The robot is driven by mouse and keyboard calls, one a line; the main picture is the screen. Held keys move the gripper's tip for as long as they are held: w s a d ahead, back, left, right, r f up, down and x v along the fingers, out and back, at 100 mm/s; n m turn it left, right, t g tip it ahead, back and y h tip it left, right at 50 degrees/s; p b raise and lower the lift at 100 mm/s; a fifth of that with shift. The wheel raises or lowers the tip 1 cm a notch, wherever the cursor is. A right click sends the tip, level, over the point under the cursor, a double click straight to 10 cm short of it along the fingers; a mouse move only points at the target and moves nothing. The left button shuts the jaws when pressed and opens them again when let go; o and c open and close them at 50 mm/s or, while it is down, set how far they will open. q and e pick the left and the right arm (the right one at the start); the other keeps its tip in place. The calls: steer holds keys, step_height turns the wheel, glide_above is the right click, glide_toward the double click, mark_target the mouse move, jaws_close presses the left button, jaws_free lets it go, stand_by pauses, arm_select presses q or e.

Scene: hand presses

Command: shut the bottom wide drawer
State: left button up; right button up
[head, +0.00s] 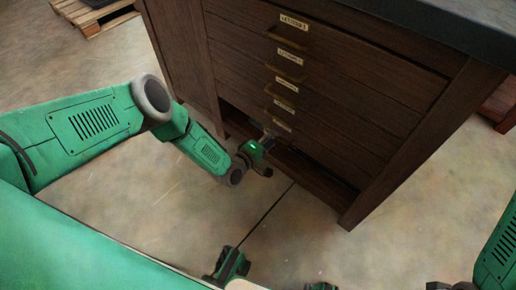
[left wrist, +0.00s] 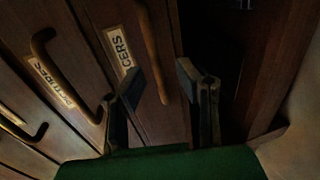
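The bottom wide drawer (head: 318,150) is the lowest of several stacked drawer fronts in a dark wooden cabinet. It looks nearly level with the fronts above; I cannot tell whether a small gap stays. Its label (left wrist: 122,47) ends in "CERS" in the left wrist view, with a bar handle (left wrist: 152,50) beside it. My left gripper (head: 268,138) is low in front of this drawer, near its handle. In the left wrist view its two fingers (left wrist: 158,95) are apart, with the handle's end seen between them. Contact with the handle is unclear. My right gripper cannot be made out.
A dark open space (head: 300,172) lies under the bottom drawer, beside the cabinet's corner post (head: 372,198). The other drawers' handles (head: 285,68) stick out above. A pallet (head: 92,14) lies at the far left. The concrete floor (head: 300,225) in front is mostly clear.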

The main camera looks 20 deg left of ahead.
arm_select(q)
steer(key=v, duration=0.9)
steer(key=shift+s, duration=0.2)
steer(key=s+d+m+g, duration=0.4)
steer(key=s+d, duration=0.1)
steer(key=s, duration=0.1)
steer(key=s+a+r+m+g+y, duration=0.1)
steer(key=s+a+m+g, duration=0.2)
steer(key=s, duration=0.4)
steer(key=s+a+r+m+g+y, duration=0.1)
steer(key=s+a+m+g, duration=0.1)
steer(key=s+m+g, duration=0.35)
steer(key=s+a+r+m+g+y, duration=0.1)
steer(key=s+a+r+y, duration=0.1)
steer(key=s+a, duration=0.25)
steer(key=s+a+r+m+y, duration=0.1)
steer(key=s+a+r, duration=0.2)
steer(key=s, duration=0.3)
step_height(320, 180, up, 14)
steer(key=a+p, duration=0.1)
steer(key=p, duration=1.2)
steer(key=shift+s+f, duration=0.15)
steer(key=shift+f, duration=0.1)
